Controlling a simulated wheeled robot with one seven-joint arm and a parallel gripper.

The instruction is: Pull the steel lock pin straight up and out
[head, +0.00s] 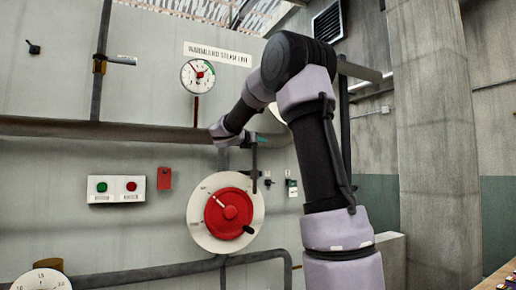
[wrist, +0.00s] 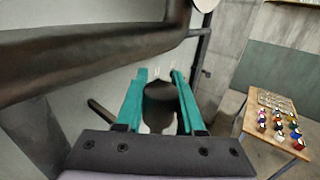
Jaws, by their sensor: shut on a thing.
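My gripper (head: 262,140) is in front of the wall, above and right of the red handwheel (head: 214,214) with its pale round plate. In the wrist view, its teal fingers (wrist: 159,76) stand on both sides of a dark rounded thing (wrist: 160,98), which they hold. This seems to be the steel lock pin, but its shaft and lower end cannot be made out. In the head view, a dark narrow upright part (head: 254,165) shows below the gripper; I cannot tell whether it is pin or finger.
A thick horizontal pipe (head: 110,130) runs along the wall beside my gripper. A pressure gauge (head: 197,76) stands above it. A button box (head: 117,189) is at left. In the wrist view, a wooden table (wrist: 250,122) with several small coloured items stands at right.

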